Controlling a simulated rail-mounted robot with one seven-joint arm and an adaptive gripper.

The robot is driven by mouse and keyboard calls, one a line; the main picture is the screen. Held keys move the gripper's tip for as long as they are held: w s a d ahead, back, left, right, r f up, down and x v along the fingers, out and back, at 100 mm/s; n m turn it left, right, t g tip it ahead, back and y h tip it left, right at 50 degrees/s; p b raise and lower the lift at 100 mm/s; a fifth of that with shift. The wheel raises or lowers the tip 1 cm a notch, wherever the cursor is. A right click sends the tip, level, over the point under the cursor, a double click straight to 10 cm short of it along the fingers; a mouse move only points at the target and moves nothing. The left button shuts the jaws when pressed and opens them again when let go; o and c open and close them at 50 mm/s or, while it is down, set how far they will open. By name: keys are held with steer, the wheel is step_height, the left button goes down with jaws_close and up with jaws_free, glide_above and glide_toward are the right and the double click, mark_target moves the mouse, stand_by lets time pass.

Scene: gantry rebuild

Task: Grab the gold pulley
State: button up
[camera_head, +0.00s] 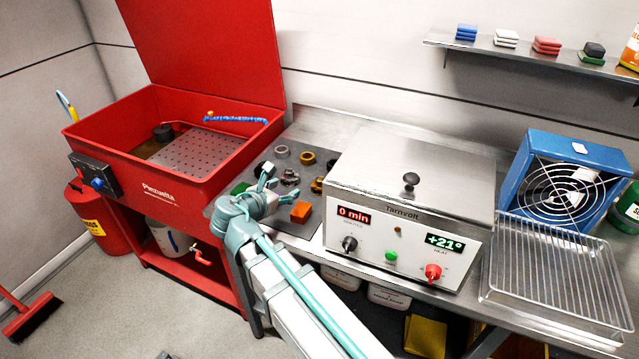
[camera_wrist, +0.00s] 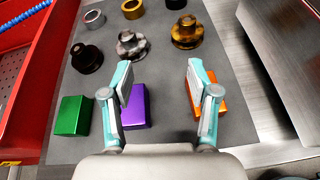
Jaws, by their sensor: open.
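The gold pulley (camera_wrist: 187,32) is a mottled gold-brown flanged piece on the grey mat (camera_wrist: 165,120), beyond my right finger in the wrist view. In the head view the gold pulley (camera_head: 317,185) shows beside the metal box, partly crowded by nearby pieces. My gripper (camera_wrist: 159,75) is open and empty. Its fingertips are short of the pulley and point toward the row of pulleys. In the head view my gripper (camera_head: 264,178) is over the mat's left part.
A silver pulley (camera_wrist: 132,43) and a dark pulley (camera_wrist: 87,58) stand left of it. Rings lie behind. Green (camera_wrist: 73,115), purple (camera_wrist: 136,106) and orange (camera_wrist: 207,92) blocks are near the fingers. The heated steel tank (camera_head: 412,190) stands to the right, a red wash basin (camera_head: 200,190) left.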

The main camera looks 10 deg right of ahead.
mark_target(320, 180)
steer(key=shift+g+h, duration=0.5)
steer(key=d, duration=0.4)
steer(key=shift+s+r, duration=0.15)
steer(key=shift+s, duration=0.05)
steer(key=p+x, duration=0.1)
steer(key=x, duration=0.3)
steer(key=shift+w+d, duration=0.1)
steer(key=shift+d, duration=0.1)
steer(key=shift+p+x, duration=0.7)
steer(key=shift+x, duration=2.55)
steer(key=shift+a, duration=0.1)
jaws_close()
